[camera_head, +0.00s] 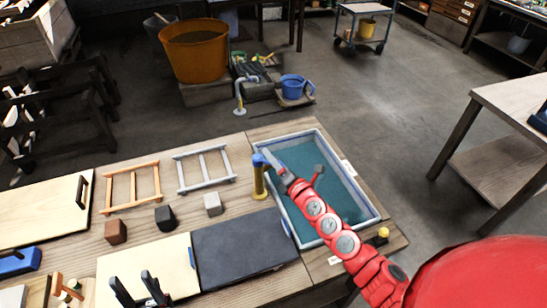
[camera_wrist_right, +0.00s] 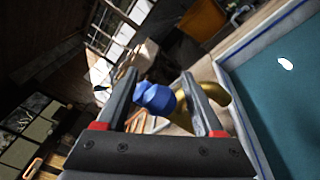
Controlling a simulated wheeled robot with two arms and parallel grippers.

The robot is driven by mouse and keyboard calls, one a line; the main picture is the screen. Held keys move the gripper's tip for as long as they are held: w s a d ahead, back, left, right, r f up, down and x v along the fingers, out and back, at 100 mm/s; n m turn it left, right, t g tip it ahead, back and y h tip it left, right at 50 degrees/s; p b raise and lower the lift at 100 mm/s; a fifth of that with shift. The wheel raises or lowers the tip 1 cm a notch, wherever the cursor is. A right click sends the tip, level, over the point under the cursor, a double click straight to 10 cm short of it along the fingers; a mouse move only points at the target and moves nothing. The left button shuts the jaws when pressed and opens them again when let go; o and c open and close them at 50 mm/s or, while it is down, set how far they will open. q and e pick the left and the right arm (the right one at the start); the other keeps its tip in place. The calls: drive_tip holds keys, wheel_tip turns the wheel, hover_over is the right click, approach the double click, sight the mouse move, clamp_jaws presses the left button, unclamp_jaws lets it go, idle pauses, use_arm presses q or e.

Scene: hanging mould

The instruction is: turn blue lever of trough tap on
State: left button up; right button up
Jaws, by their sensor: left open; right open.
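The trough tap (camera_head: 259,182) is a brass-yellow post at the left rim of the trough (camera_head: 372,208), with its blue lever (camera_head: 259,159) on top. My right gripper (camera_head: 268,160) reaches the lever from the right. In the right wrist view the blue lever (camera_wrist_right: 158,100) lies between the two open fingers of my right gripper (camera_wrist_right: 158,75), with the brass tap body (camera_wrist_right: 218,93) behind the right finger. I cannot tell if a finger touches the lever. My left gripper (camera_head: 138,290) is open and empty at the bottom left, above the pale board.
Wooden frame (camera_head: 131,187), white frame (camera_head: 204,168) and small blocks (camera_head: 165,217) lie on the bench left of the tap. A dark slab (camera_head: 240,247) lies near the trough. A yellow knob (camera_head: 383,232) is at the trough's right. Teal water fills the trough.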

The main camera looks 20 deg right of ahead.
drive_tip(key=shift+w+a, duration=0.1)
drive_tip(key=shift+w, duration=0.1)
clamp_jaws()
idle(0.3)
idle(1.1)
